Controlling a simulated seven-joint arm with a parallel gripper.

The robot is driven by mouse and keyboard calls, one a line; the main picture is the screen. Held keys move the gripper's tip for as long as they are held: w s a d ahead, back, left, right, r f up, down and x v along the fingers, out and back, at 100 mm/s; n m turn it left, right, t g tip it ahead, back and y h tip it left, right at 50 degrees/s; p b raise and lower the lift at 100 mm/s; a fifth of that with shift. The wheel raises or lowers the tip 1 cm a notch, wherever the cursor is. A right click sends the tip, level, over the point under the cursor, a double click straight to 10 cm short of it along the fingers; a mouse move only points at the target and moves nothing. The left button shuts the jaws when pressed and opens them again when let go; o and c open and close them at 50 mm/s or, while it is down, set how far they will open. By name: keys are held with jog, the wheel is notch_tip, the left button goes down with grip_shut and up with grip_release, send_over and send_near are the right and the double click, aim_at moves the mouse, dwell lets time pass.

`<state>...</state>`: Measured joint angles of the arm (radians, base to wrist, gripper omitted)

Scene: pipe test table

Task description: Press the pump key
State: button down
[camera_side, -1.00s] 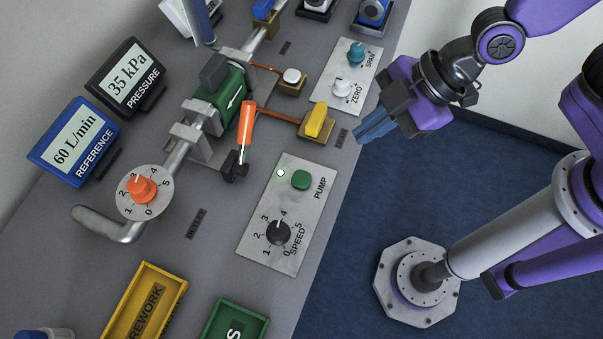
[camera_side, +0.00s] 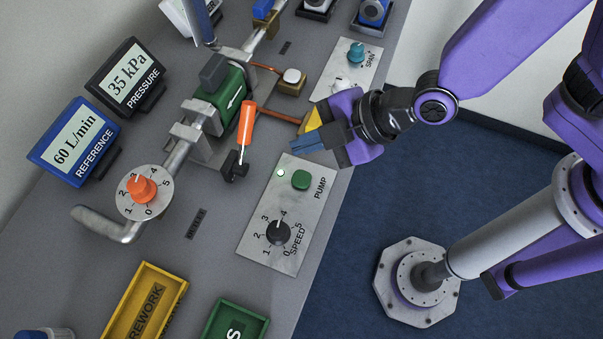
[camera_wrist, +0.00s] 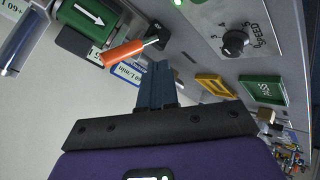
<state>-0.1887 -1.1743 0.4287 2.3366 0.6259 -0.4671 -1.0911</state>
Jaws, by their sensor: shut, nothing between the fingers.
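The pump key is a round green button (camera_side: 301,180) on a light grey panel (camera_side: 254,228) marked PUMP and SPEED. A small lit lamp (camera_side: 281,173) sits beside it. A black speed knob (camera_side: 279,232) is on the same panel and also shows in the wrist view (camera_wrist: 235,42). My gripper (camera_side: 294,147) is shut and empty, its blue fingers just above and beyond the green button in the side view, apart from it.
An orange-handled valve lever (camera_side: 247,122) stands left of my gripper. The zero and span panel (camera_side: 366,62) lies beyond. A yellow rework tray (camera_side: 177,295) and a green tray (camera_side: 262,325) are at the front.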

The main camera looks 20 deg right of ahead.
aim_at(307, 180)
jog(key=shift+f, duration=4.3)
jog(key=shift+f, duration=0.1)
jog(key=shift+f, duration=0.35)
jog(key=shift+f, duration=0.35)
jog(key=shift+r, duration=0.8)
jog(key=shift+r, duration=2.45)
